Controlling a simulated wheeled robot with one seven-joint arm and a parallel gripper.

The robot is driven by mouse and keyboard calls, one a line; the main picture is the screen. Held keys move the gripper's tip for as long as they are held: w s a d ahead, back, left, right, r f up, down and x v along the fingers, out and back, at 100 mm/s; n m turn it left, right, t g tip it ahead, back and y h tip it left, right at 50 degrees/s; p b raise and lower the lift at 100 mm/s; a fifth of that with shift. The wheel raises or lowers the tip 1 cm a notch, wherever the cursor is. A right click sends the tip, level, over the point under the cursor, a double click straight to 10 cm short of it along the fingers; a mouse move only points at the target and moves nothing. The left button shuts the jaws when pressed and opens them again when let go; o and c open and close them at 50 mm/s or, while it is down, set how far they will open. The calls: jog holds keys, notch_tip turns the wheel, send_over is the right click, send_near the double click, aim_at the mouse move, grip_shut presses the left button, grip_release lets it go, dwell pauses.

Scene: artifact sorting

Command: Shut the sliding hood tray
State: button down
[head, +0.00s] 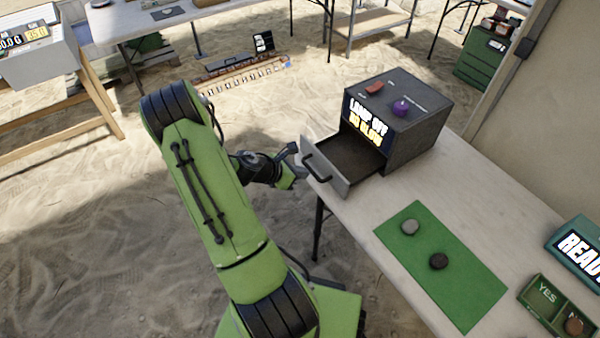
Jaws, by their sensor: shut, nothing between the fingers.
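The hood (418,118) is a dark grey box on the table, with a red switch (374,87) and a purple knob (400,107) on top. Its front display reads "LAMP OFF" and "NO GLOW". The sliding tray (352,158) is pulled out of the front toward the left, and looks empty. A dark handle (317,168) sits on its pale front panel. My gripper (297,160) is just left of the tray's front panel, by its far end. It is shut and empty. I cannot tell whether it touches the panel.
A green mat (455,285) with a light stone (410,227) and a dark stone (438,261) lies in front of the hood. A green YES-marked sorting tray (541,309) and a READY sign (577,250) are at the right. The table's left edge runs below the tray.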

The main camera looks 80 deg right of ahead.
jog(key=shift+s, duration=0.1)
jog(key=p, duration=0.4)
send_near(341, 160)
jog(key=s+d, duration=0.1)
jog(key=s+d+f, duration=0.1)
jog(key=s+d, duration=0.1)
jog(key=s+d+f, duration=0.1)
jog(key=d, duration=0.1)
jog(key=shift+s+d, duration=0.15)
jog(key=shift+s, duration=0.2)
jog(key=shift+s+d+r, duration=0.1)
